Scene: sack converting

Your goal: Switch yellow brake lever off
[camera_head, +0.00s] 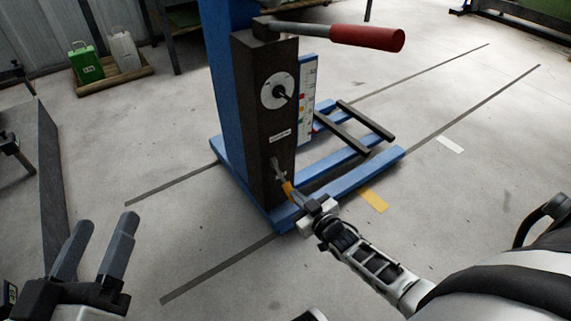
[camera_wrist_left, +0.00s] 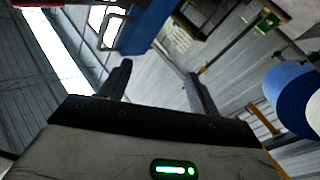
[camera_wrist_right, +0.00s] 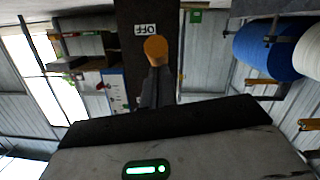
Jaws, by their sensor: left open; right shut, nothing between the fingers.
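The yellow brake lever (camera_head: 287,187) sits low on the front of the dark post (camera_head: 254,150), its orange-yellow end angled down and outward. In the right wrist view its rounded end (camera_wrist_right: 155,48) shows just beyond my fingertips, beside an upside-down OFF label (camera_wrist_right: 145,28). My right gripper (camera_head: 296,196) is shut and empty, its tips at the lever's end. I cannot tell whether they touch. The right fingers (camera_wrist_right: 155,72) hide part of the lever. My left gripper (camera_head: 102,228) is open and empty at lower left, well away from the post; its fingers also show in the left wrist view (camera_wrist_left: 158,75).
A red-handled bar (camera_head: 365,38) sticks out from the post's top. A round dial (camera_head: 279,91) is above the lever. Blue base rails (camera_head: 365,178) lie on the floor at right. A green can (camera_head: 86,63) and a white can (camera_head: 124,50) stand at back left. Floor in front is clear.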

